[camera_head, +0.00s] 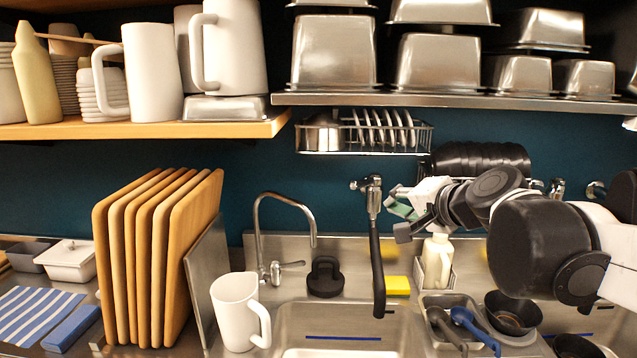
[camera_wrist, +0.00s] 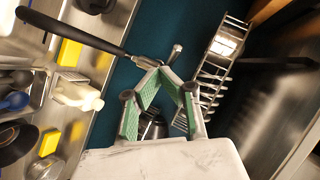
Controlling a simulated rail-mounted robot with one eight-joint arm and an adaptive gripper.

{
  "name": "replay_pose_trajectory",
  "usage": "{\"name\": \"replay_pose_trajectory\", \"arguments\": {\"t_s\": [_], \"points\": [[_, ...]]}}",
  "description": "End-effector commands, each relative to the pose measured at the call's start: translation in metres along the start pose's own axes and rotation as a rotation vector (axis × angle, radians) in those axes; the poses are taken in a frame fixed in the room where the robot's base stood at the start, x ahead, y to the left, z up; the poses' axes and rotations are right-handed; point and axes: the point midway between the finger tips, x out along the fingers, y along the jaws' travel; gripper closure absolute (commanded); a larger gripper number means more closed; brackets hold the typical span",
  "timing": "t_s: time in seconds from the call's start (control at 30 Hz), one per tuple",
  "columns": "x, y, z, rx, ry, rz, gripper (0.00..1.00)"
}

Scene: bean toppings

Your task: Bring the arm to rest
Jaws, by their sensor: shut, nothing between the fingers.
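My gripper (camera_head: 400,211) is at the end of my arm, which reaches in from the right in the head view. It is in the air above the sink area, just right of the black spray hose (camera_head: 377,265). In the wrist view my gripper (camera_wrist: 159,72) shows its green-padded fingers meeting at the tips, shut with nothing between them. Whether it touches the spray tap behind it cannot be told.
A metal shelf (camera_head: 420,100) with steel pans and a wire rack (camera_head: 365,139) hang above. A white soap bottle (camera_head: 437,262) stands below my gripper. Bowls and utensils lie at lower right. A white jug (camera_head: 238,312) and wooden boards (camera_head: 155,260) stand left.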

Motion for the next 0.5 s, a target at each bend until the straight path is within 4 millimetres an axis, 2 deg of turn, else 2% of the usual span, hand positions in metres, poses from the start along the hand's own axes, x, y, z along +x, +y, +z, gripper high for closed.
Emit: {"name": "replay_pose_trajectory", "arguments": {"t_s": [0.03, 0.2, 0.4, 0.5], "points": [[-0.01, 0.014, 0.022, -0.069, -0.029, 0.036, 1.0], [-0.046, 0.069, 0.084, -0.326, -0.13, 0.184, 1.0], [-0.091, 0.144, 0.136, -0.606, -0.238, 0.367, 1.0], [-0.111, 0.175, 0.152, -0.714, -0.279, 0.445, 1.0]]}}
